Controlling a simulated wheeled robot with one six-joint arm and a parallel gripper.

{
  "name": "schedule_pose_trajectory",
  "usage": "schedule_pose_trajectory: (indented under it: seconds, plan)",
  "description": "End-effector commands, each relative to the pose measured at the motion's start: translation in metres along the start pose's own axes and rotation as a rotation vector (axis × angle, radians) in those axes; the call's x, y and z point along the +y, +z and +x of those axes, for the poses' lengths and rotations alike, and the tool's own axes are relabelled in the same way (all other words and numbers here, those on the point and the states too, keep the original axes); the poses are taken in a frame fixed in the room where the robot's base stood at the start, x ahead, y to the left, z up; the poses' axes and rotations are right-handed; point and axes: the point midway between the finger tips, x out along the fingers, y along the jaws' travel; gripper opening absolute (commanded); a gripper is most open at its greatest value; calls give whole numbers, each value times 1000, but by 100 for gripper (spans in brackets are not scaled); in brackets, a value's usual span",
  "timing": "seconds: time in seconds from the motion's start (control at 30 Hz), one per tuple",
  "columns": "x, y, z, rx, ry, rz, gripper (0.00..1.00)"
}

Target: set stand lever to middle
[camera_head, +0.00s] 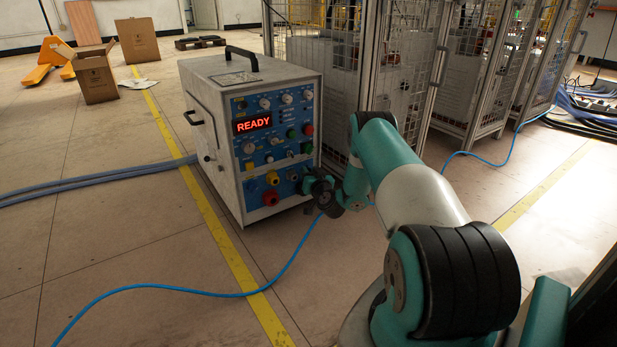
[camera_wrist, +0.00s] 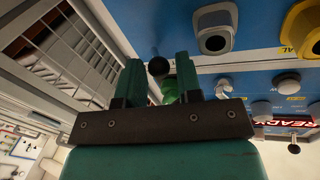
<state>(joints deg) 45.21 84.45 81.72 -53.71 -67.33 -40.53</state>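The induction heater (camera_head: 235,150) is a white box with a blue front panel and a red READY display (camera_head: 252,123). My gripper (camera_head: 318,188) is in front of the panel's lower right side. In the wrist view my gripper (camera_wrist: 160,75) has its two teal fingers apart. A black ball knob (camera_wrist: 158,67), which looks like a lever end, shows in line with the gap between the fingertips. I cannot tell whether the fingers touch it. A green part (camera_wrist: 170,88) is partly hidden behind the fingers. The lever's shaft and its position are not clear.
Yellow and grey connectors (camera_wrist: 215,28) and grey knobs (camera_wrist: 287,83) lie beside the fingers on the panel. Wire cages (camera_head: 395,90) stand close behind the heater. A blue cable (camera_head: 190,290) runs over the floor. Open floor lies front left.

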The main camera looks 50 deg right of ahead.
Motion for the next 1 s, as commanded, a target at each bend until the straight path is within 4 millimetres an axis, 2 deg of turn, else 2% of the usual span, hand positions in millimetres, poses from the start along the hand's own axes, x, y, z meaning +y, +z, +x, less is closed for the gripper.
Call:
schedule_pose_trajectory:
  seconds: [0.2, 0.57, 0.7, 1.0]
  plan:
    - [0, 0, 14, 2, 1, 0, 33]
    - [1, -2, 17, 2, 3, 1, 33]
    - [1, -1, 17, 2, 3, 1, 0]
    - [2, -1, 17, -2, -15, 2, 0]
